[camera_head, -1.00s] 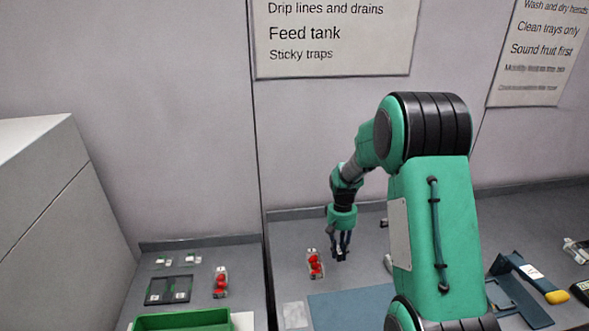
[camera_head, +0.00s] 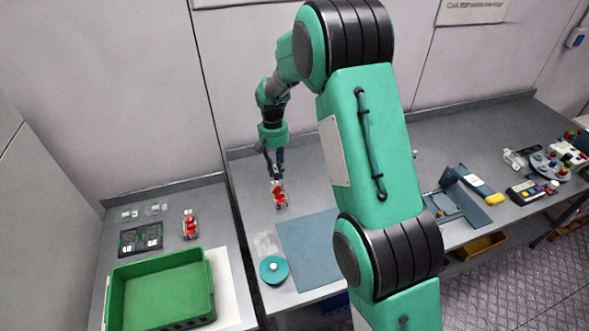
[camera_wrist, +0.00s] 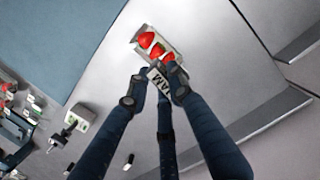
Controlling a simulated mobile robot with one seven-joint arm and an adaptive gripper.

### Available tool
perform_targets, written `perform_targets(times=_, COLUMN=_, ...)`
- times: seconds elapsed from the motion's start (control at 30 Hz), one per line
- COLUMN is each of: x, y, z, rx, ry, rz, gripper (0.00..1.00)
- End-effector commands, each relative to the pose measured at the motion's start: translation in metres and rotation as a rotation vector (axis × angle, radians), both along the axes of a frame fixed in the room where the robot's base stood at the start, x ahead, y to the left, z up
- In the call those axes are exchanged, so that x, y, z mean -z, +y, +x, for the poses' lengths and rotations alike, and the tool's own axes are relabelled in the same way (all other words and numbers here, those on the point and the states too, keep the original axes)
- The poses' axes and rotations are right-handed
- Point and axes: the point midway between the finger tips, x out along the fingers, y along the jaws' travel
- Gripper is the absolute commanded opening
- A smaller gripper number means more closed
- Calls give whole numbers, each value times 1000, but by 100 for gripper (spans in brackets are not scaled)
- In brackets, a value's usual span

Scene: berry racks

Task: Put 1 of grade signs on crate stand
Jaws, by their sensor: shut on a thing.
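My gripper (camera_head: 275,170) is low over the middle bench and shut on a small grade sign (camera_wrist: 161,84). The sign is a pale plate with dark letters that seem to read "JAM", held tilted between the fingertips (camera_wrist: 154,86) in the wrist view. In the head view the sign is too small to make out. A clear punnet of red berries (camera_head: 279,196) is close by my fingertips; it also shows in the wrist view (camera_wrist: 145,40). I cannot tell whether they touch. A green crate (camera_head: 200,268) rests on a pale slab (camera_head: 229,292) at the left, possibly the crate stand.
A black tray (camera_head: 141,249), small clear pieces and another berry punnet (camera_head: 190,224) are behind the crate. A blue mat (camera_head: 312,252) and a teal disc (camera_head: 273,270) lie toward the front. A blue bracket (camera_head: 459,198) and assorted devices fill the right bench.

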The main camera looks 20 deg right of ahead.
Motion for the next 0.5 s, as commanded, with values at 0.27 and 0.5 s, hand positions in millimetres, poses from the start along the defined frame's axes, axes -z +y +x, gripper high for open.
perform_targets(times=0.27, x=-3, y=106, z=18, rx=101, ry=-1, rz=1, gripper=0)
perform_targets(times=0.5, x=-3, y=196, z=21, rx=194, ry=0, rz=1, gripper=0)
